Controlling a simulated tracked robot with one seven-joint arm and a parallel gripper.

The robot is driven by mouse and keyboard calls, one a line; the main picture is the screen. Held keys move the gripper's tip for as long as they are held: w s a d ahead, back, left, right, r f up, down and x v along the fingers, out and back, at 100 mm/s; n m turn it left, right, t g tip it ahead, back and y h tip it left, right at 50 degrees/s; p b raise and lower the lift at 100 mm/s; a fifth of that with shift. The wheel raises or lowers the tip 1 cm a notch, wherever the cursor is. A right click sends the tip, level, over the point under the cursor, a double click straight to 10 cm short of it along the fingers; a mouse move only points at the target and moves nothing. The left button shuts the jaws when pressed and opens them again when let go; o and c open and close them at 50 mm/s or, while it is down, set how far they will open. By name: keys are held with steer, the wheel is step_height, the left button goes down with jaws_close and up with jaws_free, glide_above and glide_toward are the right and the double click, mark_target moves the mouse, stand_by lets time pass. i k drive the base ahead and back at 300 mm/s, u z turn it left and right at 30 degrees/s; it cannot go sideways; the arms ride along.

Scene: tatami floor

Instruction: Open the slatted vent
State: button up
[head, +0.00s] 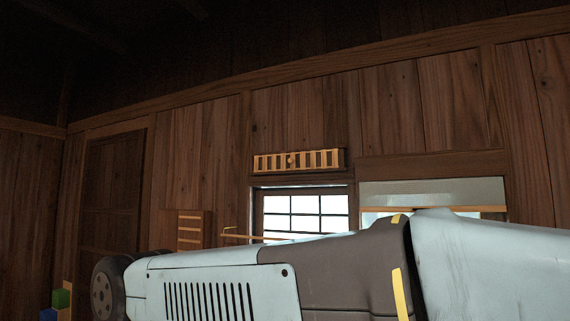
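The slatted vent (325,161) is a long, low light-wood panel high on the dark plank wall, just above the window. It has upright slats with darker strips between them. A small round knob shows on it, a little left of its middle. I cannot tell whether the dark strips are open gaps or wood behind. Nothing touches the vent in this view. My gripper is not in view; only pale blue and grey links of my arm cross the lower foreground, below the vent.
A bright paned window (305,206) sits below the vent. A pale panel (430,190) is to its right. A small slatted wooden piece (190,230) is on the left, beside a dark door (113,190). Green (61,298) and blue (47,313) blocks show at lower left.

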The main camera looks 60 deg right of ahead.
mark_target(291, 159)
steer(key=u, duration=0.85)
steer(key=i, duration=0.1)
steer(key=z, duration=2.65)
steer(key=k, duration=0.85)
steer(key=z, duration=0.2)
steer(key=i, duration=0.85)
steer(key=u, duration=0.15)
